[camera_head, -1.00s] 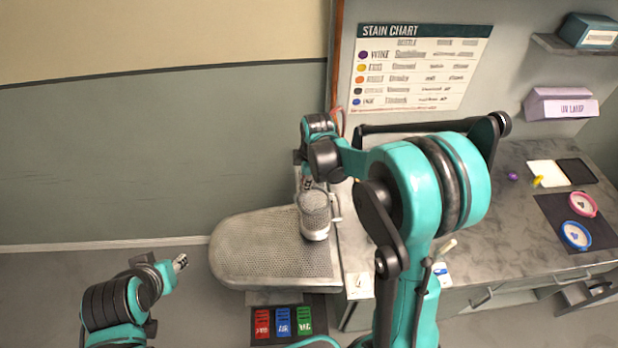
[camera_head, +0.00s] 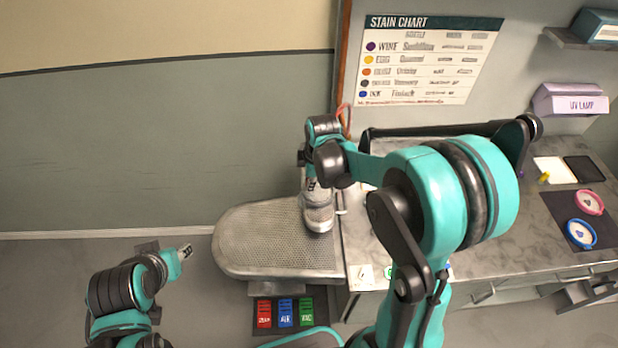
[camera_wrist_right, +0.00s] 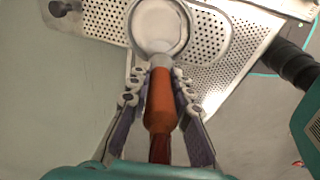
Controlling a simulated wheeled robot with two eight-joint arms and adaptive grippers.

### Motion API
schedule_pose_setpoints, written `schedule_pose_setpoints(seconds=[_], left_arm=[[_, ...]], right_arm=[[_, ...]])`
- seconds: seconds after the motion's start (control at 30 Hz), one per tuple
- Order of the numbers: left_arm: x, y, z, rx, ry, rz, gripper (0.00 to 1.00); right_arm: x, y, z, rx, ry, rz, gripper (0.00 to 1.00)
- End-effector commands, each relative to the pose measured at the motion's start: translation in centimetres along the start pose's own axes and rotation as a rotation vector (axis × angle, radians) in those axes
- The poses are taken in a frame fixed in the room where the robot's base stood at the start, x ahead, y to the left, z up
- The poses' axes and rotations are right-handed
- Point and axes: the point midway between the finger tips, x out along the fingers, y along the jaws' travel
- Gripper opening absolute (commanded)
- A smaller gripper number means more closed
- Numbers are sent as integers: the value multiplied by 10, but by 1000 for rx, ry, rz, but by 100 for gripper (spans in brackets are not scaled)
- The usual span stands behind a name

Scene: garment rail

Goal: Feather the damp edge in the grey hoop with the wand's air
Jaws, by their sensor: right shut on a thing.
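The grey hoop (camera_wrist_right: 160,28), a round rim around white cloth, lies over the perforated board in the right wrist view. The wand (camera_wrist_right: 161,100) has an orange handle and a grey nozzle. My right gripper (camera_wrist_right: 160,80) is shut on the handle, and the nozzle tip is at the hoop's near edge; I cannot tell whether they touch. In the head view my right gripper (camera_head: 312,183) is over a small rounded grey form (camera_head: 318,218) on the board, and the wand is mostly hidden. No damp edge can be made out. My left gripper (camera_head: 185,252) is left of the board, away from it.
The perforated board (camera_head: 265,245) juts out left of the marble counter (camera_head: 545,235). Red, blue and green pedals (camera_head: 285,313) sit below it. A pink hoop (camera_head: 589,202) and a blue hoop (camera_head: 581,234) lie on a dark mat at right. The stain chart (camera_head: 430,62) hangs behind.

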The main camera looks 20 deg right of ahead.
Motion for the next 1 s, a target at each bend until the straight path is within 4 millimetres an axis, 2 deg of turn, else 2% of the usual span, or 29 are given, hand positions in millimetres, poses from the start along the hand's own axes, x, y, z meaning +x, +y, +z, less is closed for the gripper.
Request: schedule_pose_setpoints(seconds=[0.23,0.47,1.0], left_arm=[[0,0,0,0,0,0,36],[0,0,0,0,0,0,36],[0,0,0,0,0,0,36]], right_arm=[[-3,-12,4,0,0,0,0],[-3,-15,6,1,0,0,0],[-8,-28,26,1,0,0,0]])
